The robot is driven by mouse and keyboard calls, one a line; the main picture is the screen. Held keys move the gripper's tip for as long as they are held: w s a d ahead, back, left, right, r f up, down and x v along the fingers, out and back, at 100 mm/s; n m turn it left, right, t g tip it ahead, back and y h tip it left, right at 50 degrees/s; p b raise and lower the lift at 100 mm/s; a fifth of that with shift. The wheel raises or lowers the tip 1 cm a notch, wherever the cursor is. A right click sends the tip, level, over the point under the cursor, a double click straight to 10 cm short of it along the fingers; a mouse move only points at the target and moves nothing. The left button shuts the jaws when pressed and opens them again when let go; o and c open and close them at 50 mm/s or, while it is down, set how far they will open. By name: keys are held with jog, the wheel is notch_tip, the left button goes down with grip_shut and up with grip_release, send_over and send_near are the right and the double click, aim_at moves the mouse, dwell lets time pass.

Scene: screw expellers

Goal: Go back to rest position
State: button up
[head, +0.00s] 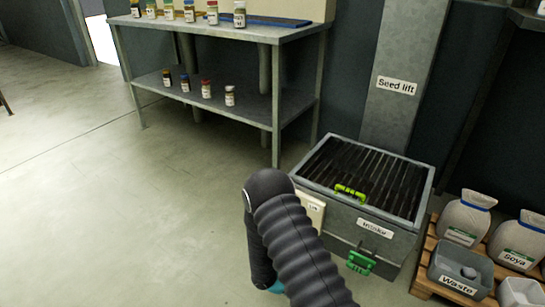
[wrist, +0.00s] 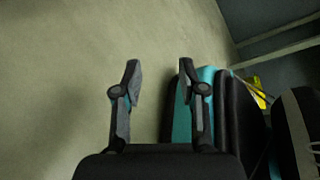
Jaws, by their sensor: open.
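My gripper (wrist: 160,85) shows in the wrist view with its two fingers apart and nothing between them. Bare floor lies beyond the fingers, and dark and teal parts of my own body fill the right side of that view. In the head view my arm rises from the bottom edge, bends at a dark rounded joint and folds downward; the gripper itself is hidden there.
The grey intake box (head: 374,227), with a slatted top and green handles, stands right beside my arm in the picture. A metal shelf table (head: 255,105) with small jars stands behind. A pallet (head: 425,285) with sacks and a waste bin (head: 458,272) is at right. The left floor is clear.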

jog(key=s+a+r+m+y+p, duration=0.1)
jog(key=s+a+r+m+y, duration=0.3)
jog(key=r+m, duration=0.75)
jog(key=s+a+r+m+y+p, duration=0.15)
jog(key=r+m+y, duration=0.55)
jog(key=r, duration=0.7)
jog(key=s+d+r+m+t+y+p, duration=0.1)
jog(key=s+r+m+t+p, duration=0.1)
jog(key=r, duration=1)
jog(key=s+d+r+m+t+y+p, duration=0.1)
jog(key=s+r+m+t, duration=0.4)
jog(key=r, duration=0.8)
jog(key=shift+d+t+y+p, duration=0.45)
jog(key=shift+d+t, duration=0.15)
jog(key=shift+d, duration=0.1)
